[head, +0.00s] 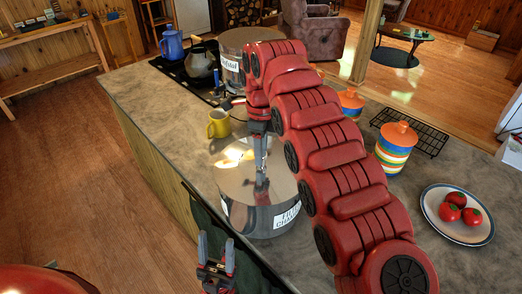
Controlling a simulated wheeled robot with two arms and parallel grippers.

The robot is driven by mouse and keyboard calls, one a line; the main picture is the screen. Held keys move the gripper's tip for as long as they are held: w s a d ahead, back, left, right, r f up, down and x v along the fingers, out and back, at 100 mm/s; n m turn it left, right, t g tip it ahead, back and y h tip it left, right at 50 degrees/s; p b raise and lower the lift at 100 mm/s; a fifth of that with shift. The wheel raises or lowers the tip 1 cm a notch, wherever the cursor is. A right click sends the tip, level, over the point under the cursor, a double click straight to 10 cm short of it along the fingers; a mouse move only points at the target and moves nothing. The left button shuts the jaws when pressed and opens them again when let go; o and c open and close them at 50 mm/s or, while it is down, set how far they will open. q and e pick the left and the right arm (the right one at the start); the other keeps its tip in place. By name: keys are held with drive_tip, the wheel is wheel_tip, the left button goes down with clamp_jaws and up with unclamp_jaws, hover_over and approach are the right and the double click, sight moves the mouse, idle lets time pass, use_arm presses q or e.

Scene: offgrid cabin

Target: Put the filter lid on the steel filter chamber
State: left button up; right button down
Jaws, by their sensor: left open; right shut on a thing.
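The steel filter chamber (246,220) is a shiny cylinder with a white label, standing on the counter near its front edge. The filter lid (234,181) is a round metal disc at the chamber's top. My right gripper (261,178) points down over the disc's middle and is shut on the lid's grip, which is mostly hidden by the fingers. I cannot tell whether the lid rests on the rim or hangs just above it. My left gripper (216,251) is open and empty, low in front of the counter edge.
A yellow mug (218,124) stands just behind the chamber. A larger labelled steel container (233,76), a dark kettle (201,62) and a blue pot (172,44) are farther back. Striped jars (393,150), a black rack (428,137) and a plate (462,234) of tomatoes are on the right.

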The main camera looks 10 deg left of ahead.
drive_tip(key=shift+f, duration=0.1)
idle(0.3)
drive_tip(key=shift+c, duration=1.8)
unclamp_jaws()
drive_tip(key=o, duration=0.4)
drive_tip(key=shift+c, duration=0.2)
drive_tip(key=shift+r+p, duration=3.05)
drive_tip(key=shift+r, duration=0.5)
